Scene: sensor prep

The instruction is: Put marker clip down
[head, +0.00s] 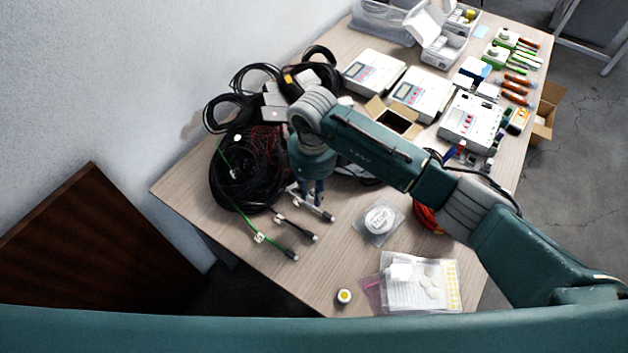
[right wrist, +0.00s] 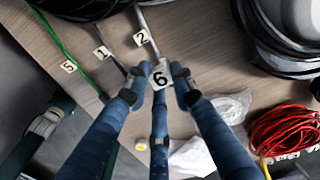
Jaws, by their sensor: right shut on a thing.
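My right gripper (head: 316,198) points down over the near left part of the table, beside the coiled black cables. In the right wrist view its blue fingers (right wrist: 158,82) are closed around a small white marker clip with a black 6 (right wrist: 160,75). White clips marked 5 (right wrist: 69,66), 1 (right wrist: 102,52) and 2 (right wrist: 141,38) lie ahead of it. Clip 5 is on a green cable; clips 1 and 2 are on grey or dark cables. I cannot tell whether clip 6 touches the table or a cable.
Black cable coils (head: 240,170) crowd the left side. A round white item in a clear bag (head: 379,217), a small yellow-topped pot (head: 344,296), bagged papers (head: 420,285) and a red cable coil (right wrist: 285,130) lie nearby. White devices (head: 374,72) fill the far side.

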